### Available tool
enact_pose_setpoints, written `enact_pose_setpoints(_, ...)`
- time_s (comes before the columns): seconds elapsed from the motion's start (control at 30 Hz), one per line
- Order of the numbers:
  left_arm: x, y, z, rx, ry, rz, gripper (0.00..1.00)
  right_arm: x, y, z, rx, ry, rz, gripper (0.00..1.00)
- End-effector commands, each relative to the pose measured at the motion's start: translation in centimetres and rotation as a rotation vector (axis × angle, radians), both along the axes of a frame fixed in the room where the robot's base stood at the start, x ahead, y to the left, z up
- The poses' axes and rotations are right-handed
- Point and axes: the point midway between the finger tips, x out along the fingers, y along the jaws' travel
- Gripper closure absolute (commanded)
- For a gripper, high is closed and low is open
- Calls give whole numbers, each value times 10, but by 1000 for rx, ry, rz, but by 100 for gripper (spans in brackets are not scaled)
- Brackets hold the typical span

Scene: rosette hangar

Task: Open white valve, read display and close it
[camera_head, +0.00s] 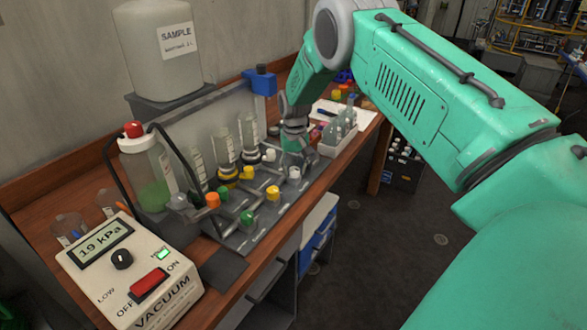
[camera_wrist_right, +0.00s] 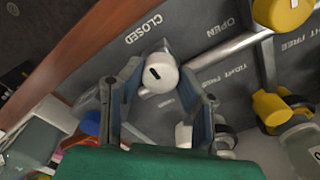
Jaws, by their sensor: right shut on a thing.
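The white valve (camera_head: 294,172) is the front white knob on the grey manifold panel. In the right wrist view the white valve (camera_wrist_right: 160,75) sits between the fingers of my right gripper (camera_wrist_right: 168,88), beside the word CLOSED. My right gripper (camera_head: 297,150) is shut on it; in the head view the contact is partly hidden. A dark slot shows on the knob's face. The display (camera_head: 101,241) on the vacuum box reads 19 kPa. My left gripper is not in view.
Yellow, orange and green valves, including a yellow one (camera_head: 272,193), stand on the same panel close by. A second white knob (camera_head: 268,155) is behind. The vacuum box (camera_head: 180,290) has a red switch. A bottle rack (camera_head: 338,140) stands beyond my gripper. Open floor lies right of the bench.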

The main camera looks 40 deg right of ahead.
Motion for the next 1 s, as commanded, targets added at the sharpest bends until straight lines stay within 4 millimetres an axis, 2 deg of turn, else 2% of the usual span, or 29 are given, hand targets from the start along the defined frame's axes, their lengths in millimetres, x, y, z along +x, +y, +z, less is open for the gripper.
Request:
enact_pose_setpoints(0.33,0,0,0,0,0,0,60,-3,1,-4,3,10,-4,100)
enact_pose_setpoints(0.37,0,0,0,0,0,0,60,-3,1,-4,3,10,-4,64)
enact_pose_setpoints(0.4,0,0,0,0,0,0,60,-3,1,-4,3,10,-4,51)
enact_pose_setpoints(0.77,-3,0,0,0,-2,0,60,-1,1,2,2,3,-2,51)
enact_pose_setpoints(0.87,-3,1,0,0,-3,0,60,0,1,12,1,0,-2,51)
enact_pose_setpoints(1.0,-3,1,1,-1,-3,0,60,0,1,39,1,-1,-2,51)
